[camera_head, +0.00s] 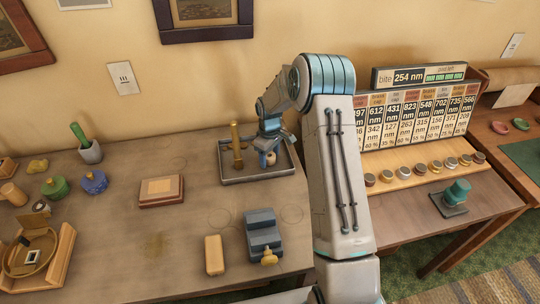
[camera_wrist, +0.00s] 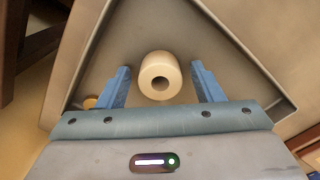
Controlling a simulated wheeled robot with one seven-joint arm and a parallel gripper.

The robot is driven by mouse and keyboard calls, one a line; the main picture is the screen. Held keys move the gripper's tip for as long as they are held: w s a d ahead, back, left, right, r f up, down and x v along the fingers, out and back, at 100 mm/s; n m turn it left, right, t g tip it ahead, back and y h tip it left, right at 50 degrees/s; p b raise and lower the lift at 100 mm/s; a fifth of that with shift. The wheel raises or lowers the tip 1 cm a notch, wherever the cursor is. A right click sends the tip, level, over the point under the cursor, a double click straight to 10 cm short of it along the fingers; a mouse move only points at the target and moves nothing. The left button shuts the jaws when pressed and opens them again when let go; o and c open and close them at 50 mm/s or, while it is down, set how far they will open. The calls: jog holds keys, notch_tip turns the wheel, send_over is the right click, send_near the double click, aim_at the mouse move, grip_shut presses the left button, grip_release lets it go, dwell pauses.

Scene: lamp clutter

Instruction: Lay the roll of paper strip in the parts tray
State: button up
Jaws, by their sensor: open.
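The roll of paper strip (camera_wrist: 160,72) is a cream cylinder with a dark hole in its end. In the wrist view it lies inside the grey parts tray (camera_wrist: 255,64), between the two blue fingers of my gripper (camera_wrist: 160,88), with a gap on each side. In the head view my gripper (camera_head: 268,143) is low over the parts tray (camera_head: 232,181), and a small part of the roll (camera_head: 269,158) shows beneath it. My gripper is open. Whether the roll touches the tray floor is hard to tell.
A brass-coloured upright piece (camera_head: 236,142) stands in the tray left of my gripper. A wooden block (camera_head: 161,190), a blue-grey device (camera_head: 263,233) and a tan block (camera_head: 214,255) are on the table. A sign rack (camera_head: 415,115) stands right of my arm.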

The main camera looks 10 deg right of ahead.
jog(key=shift+r+p, duration=1.4)
jog(key=shift+r, duration=1.55)
jog(key=o, duration=0.6)
jog(key=shift+r, duration=0.1)
notch_tip(320, 180, up, 14)
jog(key=f+b, duration=0.1)
jog(key=b, duration=0.1)
jog(key=s+r+m, duration=0.2)
jog(key=s+r, duration=0.4)
jog(key=s, duration=0.2)
jog(key=s+m+t, duration=0.1)
jog(key=s+m, duration=0.1)
jog(key=s, duration=0.6)
jog(key=s+r+m+t, duration=0.1)
jog(key=s+m, duration=0.1)
jog(key=s, duration=0.7)
jog(key=s+m+t, duration=0.1)
jog(key=s+m, duration=0.1)
jog(key=s, duration=0.7)
jog(key=shift+r, duration=0.4)
